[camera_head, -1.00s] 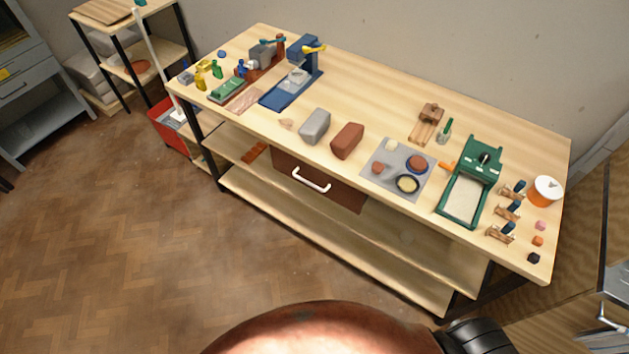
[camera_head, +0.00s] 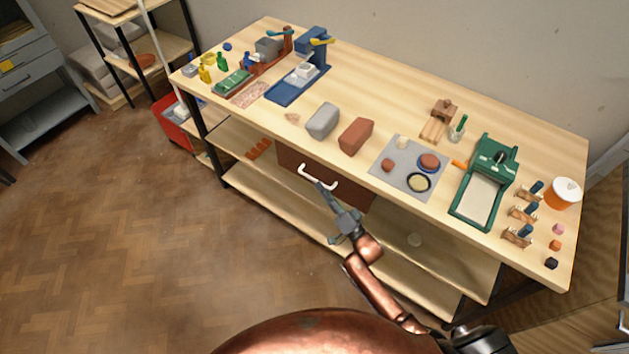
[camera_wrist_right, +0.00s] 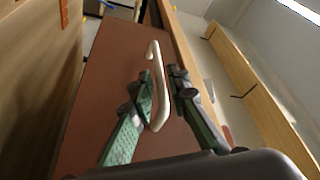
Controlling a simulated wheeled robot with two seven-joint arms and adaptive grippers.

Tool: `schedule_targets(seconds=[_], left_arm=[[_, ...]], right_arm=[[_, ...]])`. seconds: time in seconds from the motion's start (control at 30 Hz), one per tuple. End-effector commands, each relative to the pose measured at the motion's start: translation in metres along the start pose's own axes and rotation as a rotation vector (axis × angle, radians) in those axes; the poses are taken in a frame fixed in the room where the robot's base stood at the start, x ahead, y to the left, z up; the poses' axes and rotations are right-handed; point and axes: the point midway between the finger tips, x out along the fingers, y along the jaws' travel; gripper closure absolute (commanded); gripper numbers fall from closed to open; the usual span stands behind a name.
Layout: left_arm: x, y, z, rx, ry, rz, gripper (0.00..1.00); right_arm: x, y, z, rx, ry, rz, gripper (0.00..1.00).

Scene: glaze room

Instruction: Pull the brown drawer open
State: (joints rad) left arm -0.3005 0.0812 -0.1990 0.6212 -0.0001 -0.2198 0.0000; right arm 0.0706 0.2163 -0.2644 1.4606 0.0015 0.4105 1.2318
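The brown drawer (camera_head: 345,189) sits under the worktop with its front close to the table's front edge; it looks shut. Its white bar handle (camera_head: 317,177) is on the front. In the right wrist view the brown drawer front (camera_wrist_right: 112,75) fills the middle, and the handle (camera_wrist_right: 157,88) runs between the fingertips. My right gripper (camera_head: 322,188) reaches up to the handle from the front. In the wrist view, my right gripper (camera_wrist_right: 161,84) has its fingers apart, one on each side of the bar, without a clear grip. My left gripper is out of view.
The wooden worktop (camera_head: 400,100) carries a grey block (camera_head: 322,120), a reddish block (camera_head: 356,136), a grey mat (camera_head: 391,181) and a green tray device (camera_head: 484,190). Lower shelves (camera_head: 290,206) lie below the drawer. The floor in front is clear.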

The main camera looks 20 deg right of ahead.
Motion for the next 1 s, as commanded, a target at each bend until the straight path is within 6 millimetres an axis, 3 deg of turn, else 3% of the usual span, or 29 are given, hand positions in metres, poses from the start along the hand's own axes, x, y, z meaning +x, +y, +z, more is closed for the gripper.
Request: schedule_targets(seconds=[0.1, 0.33, 0.67, 0.87, 1.0], left_arm=[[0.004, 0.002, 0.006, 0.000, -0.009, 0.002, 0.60], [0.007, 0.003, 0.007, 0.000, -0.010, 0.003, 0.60], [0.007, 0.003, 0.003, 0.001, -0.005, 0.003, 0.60], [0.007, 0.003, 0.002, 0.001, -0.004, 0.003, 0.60], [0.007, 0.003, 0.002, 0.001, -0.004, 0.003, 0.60]], right_arm=[[0.020, 0.001, 0.001, 0.000, 0.001, 0.000, 0.84], [0.042, 0.002, 0.001, -0.001, 0.000, 0.003, 0.84], [0.045, 0.002, 0.001, -0.001, -0.001, 0.004, 0.85], [0.044, 0.002, 0.001, -0.001, -0.001, 0.004, 0.99], [0.044, 0.002, 0.001, -0.001, -0.001, 0.004, 1.00]])
